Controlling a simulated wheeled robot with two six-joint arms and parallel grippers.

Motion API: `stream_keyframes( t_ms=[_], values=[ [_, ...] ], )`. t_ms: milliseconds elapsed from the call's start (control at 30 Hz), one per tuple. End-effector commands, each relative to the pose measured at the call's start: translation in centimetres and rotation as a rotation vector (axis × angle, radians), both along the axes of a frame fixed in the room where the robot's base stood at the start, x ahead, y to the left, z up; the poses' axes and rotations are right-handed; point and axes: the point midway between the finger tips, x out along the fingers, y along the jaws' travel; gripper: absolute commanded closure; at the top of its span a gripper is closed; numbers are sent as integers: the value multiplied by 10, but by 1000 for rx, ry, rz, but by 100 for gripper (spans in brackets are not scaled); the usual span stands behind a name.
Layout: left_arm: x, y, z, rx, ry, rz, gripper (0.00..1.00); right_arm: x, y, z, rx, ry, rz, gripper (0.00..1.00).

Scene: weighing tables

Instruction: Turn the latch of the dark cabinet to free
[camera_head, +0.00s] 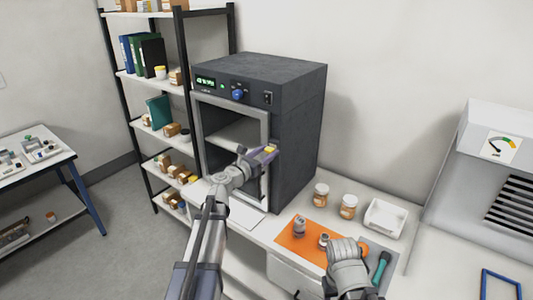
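The dark cabinet (300,130) stands on the bench at centre, with a display and a blue knob (238,95) on its upper front. Its grey-framed door (225,104) has a window and looks closed. My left gripper (265,153) is at the right side of the door frame, by a small yellow part (270,150) that may be the latch. The gripper covers most of that spot, so the latch's angle and any contact are unclear. My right gripper (345,250) is low over the orange mat, away from the cabinet; its fingers are hard to make out.
The orange mat (293,241) holds small metal weights (299,226). Two jars (348,206) and a white tray (385,218) stand behind it. A green-handled tool (381,266) lies at right. A shelf rack (150,78) stands close left of the cabinet.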

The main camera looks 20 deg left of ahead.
Motion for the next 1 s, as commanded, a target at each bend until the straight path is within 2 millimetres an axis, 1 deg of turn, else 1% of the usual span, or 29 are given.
stream_keyframes(
  t_ms=[33,67,467,500,767,1000],
  values=[
    [0,0,0,0,0,0,50,0,0,0,0,0,0,45],
    [0,0,0,0,0,0,53,0,0,0,0,0,0,45],
    [0,0,0,0,0,0,98,0,0,0,0,0,0,45],
    [0,0,0,0,0,0,100,0,0,0,0,0,0,45],
    [0,0,0,8,-3,0,100,0,0,0,0,0,0,45],
    [0,0,0,97,-35,0,100,0,0,0,0,0,0,45]
  ],
)
